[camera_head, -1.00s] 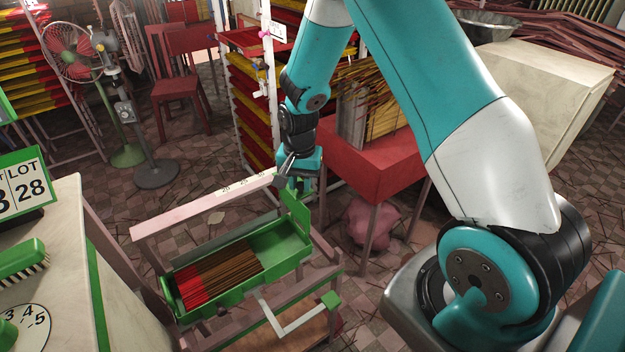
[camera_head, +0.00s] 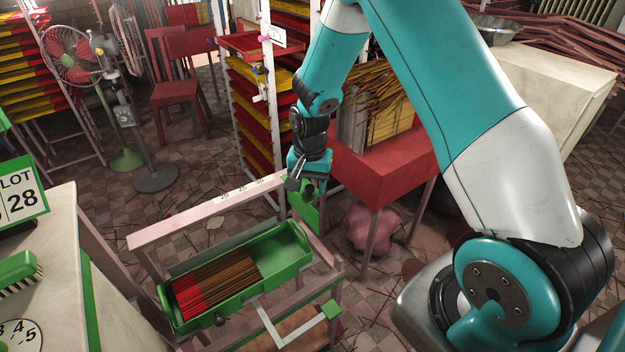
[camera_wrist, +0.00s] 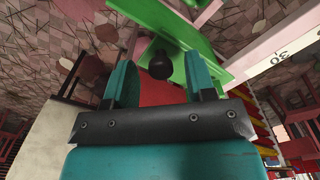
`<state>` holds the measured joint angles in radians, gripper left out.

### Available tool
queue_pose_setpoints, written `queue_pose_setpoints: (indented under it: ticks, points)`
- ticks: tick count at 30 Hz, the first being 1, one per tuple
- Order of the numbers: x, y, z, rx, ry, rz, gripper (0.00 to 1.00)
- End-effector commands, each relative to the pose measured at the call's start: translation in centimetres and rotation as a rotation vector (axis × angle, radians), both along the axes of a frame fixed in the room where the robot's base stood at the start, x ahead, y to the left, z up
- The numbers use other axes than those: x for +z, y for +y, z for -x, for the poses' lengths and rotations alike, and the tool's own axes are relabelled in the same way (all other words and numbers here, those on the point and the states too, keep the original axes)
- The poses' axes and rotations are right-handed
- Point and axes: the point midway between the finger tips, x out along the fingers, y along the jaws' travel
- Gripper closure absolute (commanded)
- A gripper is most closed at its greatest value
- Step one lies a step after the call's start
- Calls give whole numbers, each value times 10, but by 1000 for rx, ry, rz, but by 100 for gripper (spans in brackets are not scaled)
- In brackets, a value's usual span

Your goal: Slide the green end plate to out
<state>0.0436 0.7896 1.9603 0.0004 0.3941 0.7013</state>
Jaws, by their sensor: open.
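The green end plate (camera_head: 307,212) stands at the right end of the pale marked rail (camera_head: 205,210), just beyond the right end of the green tray (camera_head: 285,247). In the wrist view the plate (camera_wrist: 205,52) runs across the top, with a black knob (camera_wrist: 160,65) on it. My gripper (camera_wrist: 160,78) is open, with one finger on each side of the knob and visible gaps between. In the head view my gripper (camera_head: 300,186) is at the plate's upper part and hides some of it. Brown and red incense sticks (camera_head: 220,282) lie in the tray.
A red table (camera_head: 385,175) with a stick rack stands close behind the plate. A white crank handle (camera_head: 275,325) with a green grip juts out in front of the tray. A marble-topped table (camera_head: 50,270) is at the left. Floor shows right of the frame.

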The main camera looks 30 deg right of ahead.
Motion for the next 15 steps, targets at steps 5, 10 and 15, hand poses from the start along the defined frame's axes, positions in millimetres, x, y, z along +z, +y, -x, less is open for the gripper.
queue_pose_setpoints:
  ticks: [5,10,15]
  points:
    - [13,0,-1,0,-4,0,50]
    - [48,0,-2,0,-9,0,50]
    - [93,0,-1,0,-8,0,50]
